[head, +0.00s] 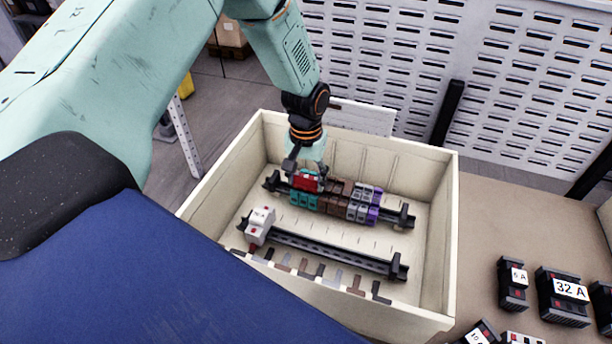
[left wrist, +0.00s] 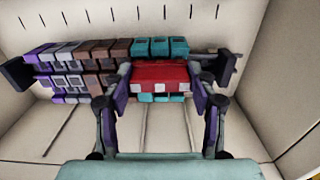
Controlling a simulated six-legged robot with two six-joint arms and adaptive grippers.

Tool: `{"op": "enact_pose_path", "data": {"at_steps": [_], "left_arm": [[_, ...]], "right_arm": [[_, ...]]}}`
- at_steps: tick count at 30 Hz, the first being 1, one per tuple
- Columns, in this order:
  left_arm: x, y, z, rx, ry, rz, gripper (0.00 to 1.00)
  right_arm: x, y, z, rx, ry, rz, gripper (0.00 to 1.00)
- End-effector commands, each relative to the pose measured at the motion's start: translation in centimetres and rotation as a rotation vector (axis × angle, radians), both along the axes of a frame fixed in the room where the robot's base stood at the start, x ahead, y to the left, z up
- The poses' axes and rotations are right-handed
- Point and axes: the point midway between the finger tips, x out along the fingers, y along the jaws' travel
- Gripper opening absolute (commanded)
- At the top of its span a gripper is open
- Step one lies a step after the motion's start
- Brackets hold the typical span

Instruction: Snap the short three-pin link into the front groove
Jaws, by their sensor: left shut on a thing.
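In the head view my left gripper (head: 304,168) points down at the row's left part. The row has teal blocks (head: 303,200), brown blocks (head: 334,196), grey blocks (head: 360,203) and purple blocks (head: 374,213) on a dark rail. The link's pins and the front groove are hidden, so I cannot tell whether it is seated.
A cream bin (head: 453,235) encloses the row. In front, a second dark rail (head: 330,252) bears a white block (head: 260,224) at its left end. Several coloured pieces line the bin's front. Black breakers (head: 562,297) stand on the table at right.

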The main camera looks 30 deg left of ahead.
Motion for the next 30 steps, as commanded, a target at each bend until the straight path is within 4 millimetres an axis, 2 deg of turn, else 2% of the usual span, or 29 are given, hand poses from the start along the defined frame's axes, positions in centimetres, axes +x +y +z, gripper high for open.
{"op": "enact_pose_path", "data": {"at_steps": [30], "left_arm": [[-0.11, 0.08, 0.01, 0.000, -0.001, 0.000, 0.43]], "right_arm": [[-0.01, 0.00, 0.66, 0.000, 0.000, 0.000, 0.00]]}}
